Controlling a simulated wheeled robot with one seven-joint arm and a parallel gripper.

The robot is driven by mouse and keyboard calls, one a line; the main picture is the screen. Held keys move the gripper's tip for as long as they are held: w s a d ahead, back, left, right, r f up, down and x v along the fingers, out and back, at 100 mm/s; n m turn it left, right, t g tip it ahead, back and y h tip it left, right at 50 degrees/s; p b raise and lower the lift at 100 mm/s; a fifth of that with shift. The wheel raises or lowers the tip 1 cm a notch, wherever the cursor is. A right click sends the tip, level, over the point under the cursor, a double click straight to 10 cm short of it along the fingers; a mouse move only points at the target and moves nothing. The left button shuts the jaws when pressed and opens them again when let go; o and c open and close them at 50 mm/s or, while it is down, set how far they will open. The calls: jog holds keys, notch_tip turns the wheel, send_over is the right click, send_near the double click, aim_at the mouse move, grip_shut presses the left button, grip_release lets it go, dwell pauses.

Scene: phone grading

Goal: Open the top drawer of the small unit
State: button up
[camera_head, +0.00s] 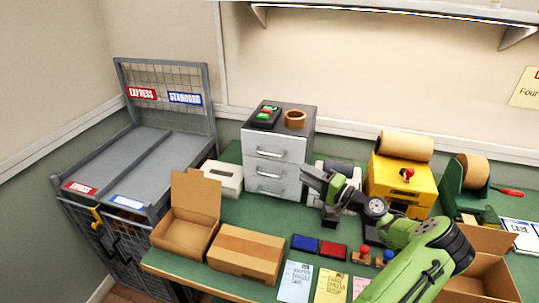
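The small grey drawer unit (308,133) stands on the green table against the back wall. It has three stacked drawers, each with a bar handle. The top drawer (285,147) is closed, with its handle (270,155) clear on the front. The middle and bottom drawers also look closed. My gripper (314,185) is in front of the unit's lower right side, right of the handles and lower than the top one. Its fingers look apart, with nothing seen between them. I cannot tell how far it is from the unit.
A yellow machine (402,180) stands right. Open box (186,233), closed carton (246,254) and white tissue-like box (222,178) lie left and front. Ink pads (318,247) lie in front.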

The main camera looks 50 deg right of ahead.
aim_at(269, 155)
jog(key=w, duration=0.5)
jog(key=w+a, duration=0.1)
jog(key=w, duration=0.4)
jog(key=w+r, duration=0.1)
jog(key=w, duration=0.3)
jog(key=shift+w+a, duration=0.2)
jog(key=shift+w, duration=0.2)
grip_shut()
jog(key=shift+f, duration=0.1)
